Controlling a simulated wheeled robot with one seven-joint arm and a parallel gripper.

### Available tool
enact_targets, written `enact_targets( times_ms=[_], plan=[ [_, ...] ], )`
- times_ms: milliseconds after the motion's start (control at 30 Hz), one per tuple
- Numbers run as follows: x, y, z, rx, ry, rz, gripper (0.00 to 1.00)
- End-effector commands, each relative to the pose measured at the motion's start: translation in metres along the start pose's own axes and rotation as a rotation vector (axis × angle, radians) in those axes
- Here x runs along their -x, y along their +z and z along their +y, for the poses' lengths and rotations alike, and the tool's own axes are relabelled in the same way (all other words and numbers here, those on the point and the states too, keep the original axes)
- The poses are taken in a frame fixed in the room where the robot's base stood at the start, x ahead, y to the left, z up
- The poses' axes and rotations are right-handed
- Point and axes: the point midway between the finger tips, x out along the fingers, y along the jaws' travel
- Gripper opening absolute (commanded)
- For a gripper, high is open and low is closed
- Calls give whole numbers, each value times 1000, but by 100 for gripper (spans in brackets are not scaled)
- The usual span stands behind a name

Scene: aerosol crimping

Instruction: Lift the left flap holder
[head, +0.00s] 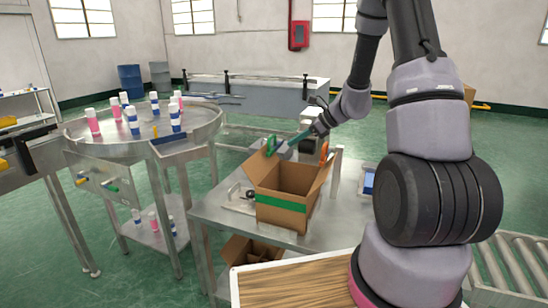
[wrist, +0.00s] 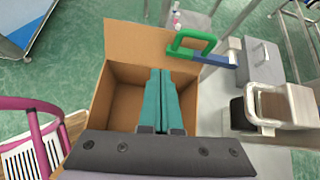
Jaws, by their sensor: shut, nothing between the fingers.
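An open cardboard box (head: 281,213) with a green band stands on the metal table. The left flap holder, a green loop handle (head: 271,146), sits at the top of the box's back left side. In the wrist view the green handle (wrist: 190,42) has a blue bar (wrist: 215,60) and lies at the box's upper right corner. An orange holder (head: 324,151) is at the right flap. My gripper (head: 294,142) has teal fingers, shut and empty, above the box and right of the green handle. In the wrist view the fingers (wrist: 160,75) hang over the box opening, apart from the handle.
The metal table (head: 222,214) carries a grey device beside the box in the wrist view (wrist: 262,62). A round table (head: 75,135) with several bottles stands at the left. A roller conveyor (head: 515,262) is at the lower right. A second box (head: 245,250) is below the table.

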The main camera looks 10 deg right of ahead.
Motion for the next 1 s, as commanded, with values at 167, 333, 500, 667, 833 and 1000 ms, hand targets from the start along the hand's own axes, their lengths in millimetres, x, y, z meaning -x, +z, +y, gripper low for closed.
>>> enact_targets(
  times_ms=[167,333,500,667,833,1000],
  plan=[
    [-15,-21,-11,-95,-21,-8,0],
    [-31,-22,-11,-103,-21,-8,0],
    [-62,-22,-11,-102,-19,-8,0],
    [-90,-21,-12,-101,-20,-8,0],
    [-108,-21,-13,-99,-22,-8,0],
    [-115,-21,-13,-100,-22,-8,0]
  ],
)
